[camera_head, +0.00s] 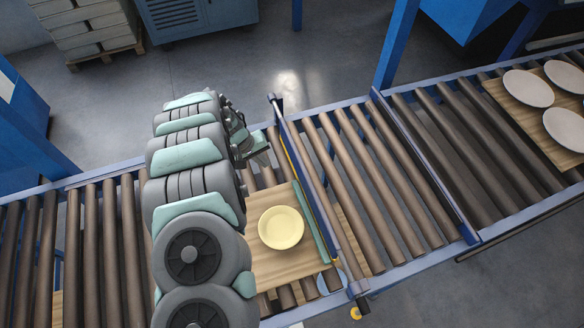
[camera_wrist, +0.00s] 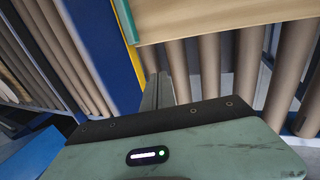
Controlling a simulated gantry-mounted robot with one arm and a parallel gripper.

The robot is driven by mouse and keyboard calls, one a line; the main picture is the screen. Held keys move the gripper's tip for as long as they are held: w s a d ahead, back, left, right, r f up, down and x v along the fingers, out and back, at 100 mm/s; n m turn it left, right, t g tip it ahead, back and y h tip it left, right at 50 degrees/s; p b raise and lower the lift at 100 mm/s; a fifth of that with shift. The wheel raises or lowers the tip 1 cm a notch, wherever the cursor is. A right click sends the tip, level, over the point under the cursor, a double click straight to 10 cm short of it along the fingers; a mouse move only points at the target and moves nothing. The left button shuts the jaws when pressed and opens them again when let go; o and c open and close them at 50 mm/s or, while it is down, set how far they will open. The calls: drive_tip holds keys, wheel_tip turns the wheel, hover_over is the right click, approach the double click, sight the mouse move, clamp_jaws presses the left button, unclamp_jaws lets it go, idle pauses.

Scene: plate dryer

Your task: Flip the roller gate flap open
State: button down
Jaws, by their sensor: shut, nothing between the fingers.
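The roller gate flap (camera_head: 312,187) is a long blue bar with a yellow line, lying across the conveyor just right of a wooden board. Its blue and yellow face also shows in the wrist view (camera_wrist: 97,50). Its exact tilt is hard to tell. My gripper (camera_head: 262,153) is over the rollers near the far end of the flap, to its left and behind the board. In the wrist view, my gripper's fingers (camera_wrist: 157,90) are together and empty, close to the flap's face. Contact with the flap cannot be told.
The wooden board (camera_head: 262,268) carries a yellow plate (camera_head: 281,228) and has a teal strip (camera_head: 314,222) along its right edge. Bare rollers (camera_head: 365,190) lie right of the flap. Another board (camera_head: 525,122) with several pale plates sits at far right. My arm hides part of the conveyor.

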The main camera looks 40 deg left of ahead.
drive_tip(key=shift+s+d+r, duration=0.1)
drive_tip(key=shift+d+r, duration=0.1)
drive_tip(key=shift+d, duration=0.05)
drive_tip(key=x, duration=1)
drive_tip(key=shift+w+d+f+b, duration=0.15)
drive_tip(key=shift+w+d+b, duration=0.05)
drive_tip(key=shift+w+b, duration=0.1)
drive_tip(key=shift+w+d+b, duration=0.2)
drive_tip(key=shift+w+d, duration=0.2)
drive_tip(key=shift+w, duration=0.4)
drive_tip(key=shift+w+d+b, duration=0.2)
drive_tip(key=shift+w+d, duration=0.2)
drive_tip(key=shift+w, duration=0.4)
